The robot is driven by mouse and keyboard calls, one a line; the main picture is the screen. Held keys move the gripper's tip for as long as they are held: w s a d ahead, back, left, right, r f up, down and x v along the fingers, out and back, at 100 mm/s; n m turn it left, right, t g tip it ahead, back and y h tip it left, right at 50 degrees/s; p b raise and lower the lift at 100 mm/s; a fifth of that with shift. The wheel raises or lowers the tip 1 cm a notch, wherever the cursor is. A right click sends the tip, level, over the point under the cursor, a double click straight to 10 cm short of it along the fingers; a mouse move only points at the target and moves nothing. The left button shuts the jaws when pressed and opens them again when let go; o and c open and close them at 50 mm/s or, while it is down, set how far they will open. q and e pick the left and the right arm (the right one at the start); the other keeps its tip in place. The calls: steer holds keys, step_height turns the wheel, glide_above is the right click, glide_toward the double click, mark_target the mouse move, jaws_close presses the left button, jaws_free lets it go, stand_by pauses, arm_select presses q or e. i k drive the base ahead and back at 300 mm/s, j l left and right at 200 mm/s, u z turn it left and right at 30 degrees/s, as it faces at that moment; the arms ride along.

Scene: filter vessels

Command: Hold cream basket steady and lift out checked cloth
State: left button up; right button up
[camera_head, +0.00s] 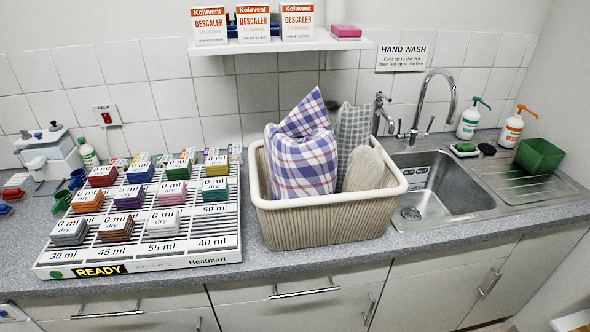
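The cream basket (322,222) stands on the counter just left of the sink. A white, blue and red checked cloth (301,163) is bunched upright in its left half and rises well above the rim. A grey-green checked cloth (352,130) stands behind and to the right of it in the same basket. A plain beige item (364,170) leans in the basket's right part. The bottoms of these things are hidden by the basket wall. Neither of my grippers can be made out in the view, and nothing is touching the basket.
A rack (150,255) with several coloured stacks fills the counter left of the basket. The sink (440,190) and its faucet (433,100) are close on the right. A shelf (280,44) with descaler boxes hangs above the basket.

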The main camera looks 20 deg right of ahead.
mark_target(301, 151)
steer(key=i+l+z, duration=0.25)
steer(key=l, duration=0.25)
steer(key=i+l+z, duration=0.2)
steer(key=i+l, duration=0.2)
steer(key=l+u, duration=0.1)
steer(key=l, duration=0.3)
steer(key=k+l+u, duration=0.15)
steer(key=l, duration=0.2)
